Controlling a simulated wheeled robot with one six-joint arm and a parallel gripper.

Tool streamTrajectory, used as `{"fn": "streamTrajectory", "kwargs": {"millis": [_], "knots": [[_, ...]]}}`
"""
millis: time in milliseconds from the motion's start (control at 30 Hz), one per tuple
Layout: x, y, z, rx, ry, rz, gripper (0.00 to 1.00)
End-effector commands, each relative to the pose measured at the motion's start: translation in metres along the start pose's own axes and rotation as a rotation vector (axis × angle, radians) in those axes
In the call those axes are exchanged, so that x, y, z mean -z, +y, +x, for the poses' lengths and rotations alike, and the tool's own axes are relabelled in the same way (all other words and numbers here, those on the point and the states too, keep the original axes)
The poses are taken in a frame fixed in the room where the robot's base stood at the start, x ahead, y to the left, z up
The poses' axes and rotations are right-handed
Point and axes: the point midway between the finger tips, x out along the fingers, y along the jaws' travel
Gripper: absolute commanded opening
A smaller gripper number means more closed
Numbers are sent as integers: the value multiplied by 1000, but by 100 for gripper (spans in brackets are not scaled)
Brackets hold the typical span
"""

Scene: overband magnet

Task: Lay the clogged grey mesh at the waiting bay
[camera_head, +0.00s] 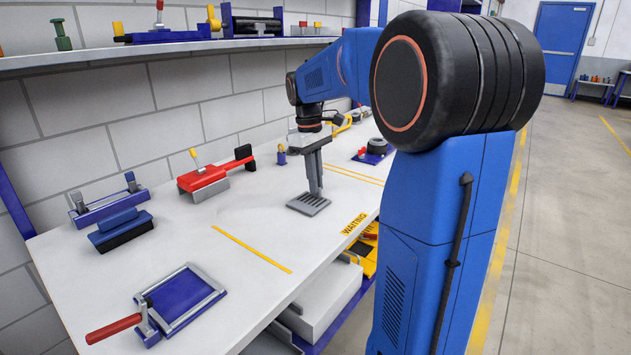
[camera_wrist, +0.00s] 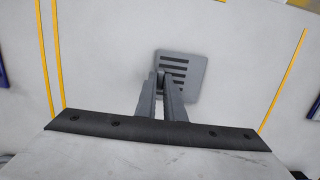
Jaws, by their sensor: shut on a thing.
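The grey mesh (camera_head: 309,203) is a small flat plate with dark slots, on or just above the white bench top; I cannot tell whether it touches. It also shows in the wrist view (camera_wrist: 190,70), beyond the fingertips. My gripper (camera_head: 317,192) points down with its fingers shut on the near edge of the mesh; in the wrist view my gripper (camera_wrist: 160,78) has its fingertips together at the plate's left side. The waiting bay shows as a yellow WAITING label (camera_head: 354,223) at the bench's front edge, with yellow lines either side; the mesh is between those lines.
A yellow line (camera_head: 251,249) lies left of the mesh, and a pair of yellow lines (camera_head: 355,174) lies right of it. A blue framed plate with a red-handled clamp (camera_head: 180,300), a brush (camera_head: 121,230) and a red tool (camera_head: 215,176) stand clear of it on the bench.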

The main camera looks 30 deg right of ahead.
Motion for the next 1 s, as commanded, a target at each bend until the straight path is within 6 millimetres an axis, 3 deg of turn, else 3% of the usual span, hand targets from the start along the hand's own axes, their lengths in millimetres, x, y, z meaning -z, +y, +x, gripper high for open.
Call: {"fn": "streamTrajectory", "kwargs": {"millis": [33, 67, 100, 133, 567, 1000], "knots": [[0, 0, 2, 0, -1, 0, 0], [0, 0, 1, 0, 0, 0, 16], [0, 0, 1, 0, 0, 0, 25], [0, 0, 1, 0, 0, 0, 27], [0, 0, -8, 0, 0, 0, 27], [0, 0, -88, -1, 1, 0, 27]]}}
